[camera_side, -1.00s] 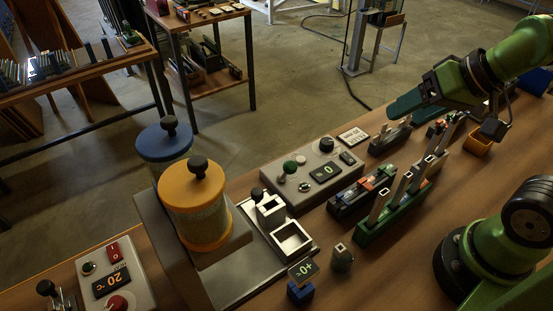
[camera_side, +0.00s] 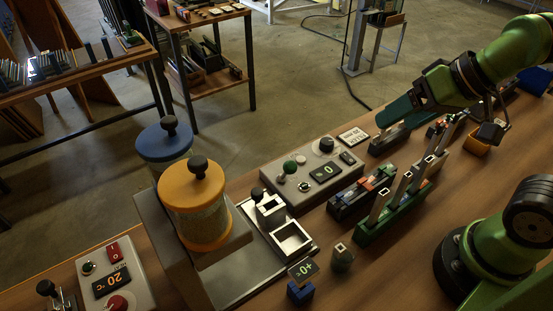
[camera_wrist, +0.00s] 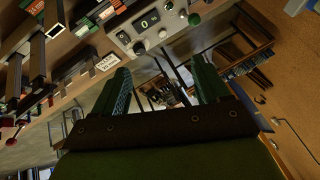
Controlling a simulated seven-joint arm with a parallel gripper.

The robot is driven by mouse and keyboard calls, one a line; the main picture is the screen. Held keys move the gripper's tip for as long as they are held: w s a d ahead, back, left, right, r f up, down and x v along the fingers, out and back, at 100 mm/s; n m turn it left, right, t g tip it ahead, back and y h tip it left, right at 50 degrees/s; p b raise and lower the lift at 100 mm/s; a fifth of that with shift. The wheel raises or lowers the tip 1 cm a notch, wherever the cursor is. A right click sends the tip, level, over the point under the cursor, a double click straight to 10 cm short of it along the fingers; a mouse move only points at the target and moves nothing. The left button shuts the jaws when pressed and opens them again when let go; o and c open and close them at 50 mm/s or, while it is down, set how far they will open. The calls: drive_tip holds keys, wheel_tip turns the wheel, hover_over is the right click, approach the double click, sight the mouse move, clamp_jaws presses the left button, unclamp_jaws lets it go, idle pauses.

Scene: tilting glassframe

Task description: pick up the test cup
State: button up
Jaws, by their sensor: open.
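My gripper (camera_side: 385,116) is at the right in the side view, above the back edge of the bench, with its green fingers pointing left. In the wrist view its two fingers (camera_wrist: 158,66) stand apart with nothing between them. A small dark green cup-like piece with a pale square top (camera_side: 342,257) stands on the bench front. I cannot tell for sure whether it is the test cup. It is well apart from my gripper, toward the lower left. I cannot make it out in the wrist view.
A control box reading 0 (camera_side: 324,171) and racks with upright pieces (camera_side: 391,218) stand between. A metal tray (camera_side: 247,284) with square frames and an orange-lidded jar (camera_side: 192,197) lie left. A blue block with a sign (camera_side: 301,292) is near the front. The wrist view also shows the box (camera_wrist: 147,22).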

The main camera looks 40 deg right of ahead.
drive_tip(key=a+f+n+g, duration=0.1)
drive_tip(key=a+n+g, duration=0.1)
drive_tip(key=a+n, duration=0.4)
drive_tip(key=n+g+h, duration=0.3)
drive_tip(key=n+g, duration=0.1)
drive_tip(key=n, duration=2.4)
hover_over(346, 248)
wheel_tip(346, 248, down, 3)
drive_tip(key=f, duration=1.5)
drive_tip(key=shift+s+a+f, duration=0.15)
drive_tip(key=shift+a+f, duration=0.2)
drive_tip(key=c, duration=1.2)
